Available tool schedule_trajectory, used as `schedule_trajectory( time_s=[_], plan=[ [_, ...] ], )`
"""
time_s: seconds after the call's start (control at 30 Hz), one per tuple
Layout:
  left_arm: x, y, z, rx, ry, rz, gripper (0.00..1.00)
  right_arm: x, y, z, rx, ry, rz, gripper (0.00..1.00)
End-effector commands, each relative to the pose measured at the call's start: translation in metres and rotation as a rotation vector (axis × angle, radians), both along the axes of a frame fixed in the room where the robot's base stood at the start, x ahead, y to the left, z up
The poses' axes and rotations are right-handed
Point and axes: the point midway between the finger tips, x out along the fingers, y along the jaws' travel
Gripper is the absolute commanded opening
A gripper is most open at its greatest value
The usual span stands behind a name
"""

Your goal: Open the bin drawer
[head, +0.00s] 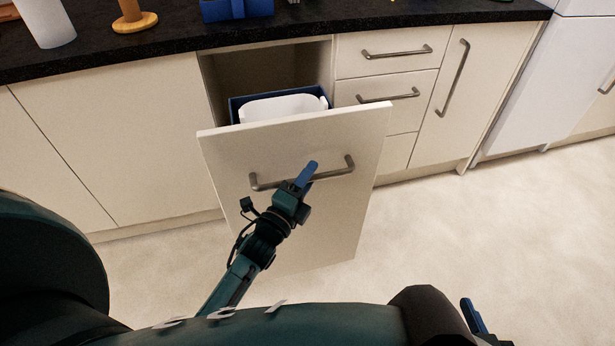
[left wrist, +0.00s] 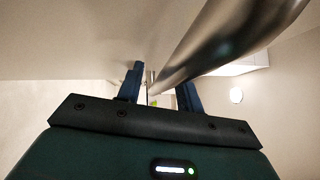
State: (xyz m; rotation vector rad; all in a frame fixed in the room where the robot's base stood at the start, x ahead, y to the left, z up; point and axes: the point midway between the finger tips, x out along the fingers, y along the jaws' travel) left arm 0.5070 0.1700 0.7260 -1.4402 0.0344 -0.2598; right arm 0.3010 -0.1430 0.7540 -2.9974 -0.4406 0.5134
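The bin drawer (head: 300,220) is a tall cream front standing well out from the cupboards. Behind it show a blue-rimmed holder (head: 235,108) and a white bin (head: 285,107). A grey metal bar handle (head: 335,172) crosses the upper front and runs close past the camera in the left wrist view (left wrist: 225,45). My left gripper (head: 306,174) is at the middle of this handle. In the left wrist view its blue fingers (left wrist: 158,90) stand apart, with the bar crossing in front of the right one and a gap between them. My right gripper (head: 473,317) shows only partly at the bottom right.
A dark countertop (head: 130,50) holds a white cup-like vessel (head: 47,20), a wooden stand (head: 134,18) and a blue box (head: 236,9). Shut drawers (head: 390,52) and a tall cupboard door (head: 470,90) are to the right. The pale floor (head: 470,230) there is clear.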

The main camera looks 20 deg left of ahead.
Motion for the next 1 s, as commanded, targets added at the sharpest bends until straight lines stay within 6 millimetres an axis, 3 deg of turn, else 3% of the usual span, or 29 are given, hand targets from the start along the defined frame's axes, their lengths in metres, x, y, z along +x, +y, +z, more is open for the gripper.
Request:
schedule_trajectory(
  time_s=[0.33, 0.8, 1.0],
  plan=[
    [-0.010, 0.002, -0.002, 0.000, 0.002, 0.000, 0.36, 0.000, 0.000, 0.000, 0.004, 0.002, -0.004, 0.36],
    [-0.104, 0.021, -0.015, 0.000, 0.004, 0.001, 0.36, -0.001, 0.000, -0.003, 0.003, 0.016, -0.003, 0.36],
    [-0.124, 0.025, -0.017, -0.001, 0.000, 0.000, 0.36, -0.001, 0.001, -0.002, 0.002, 0.014, -0.003, 0.36]
  ],
)
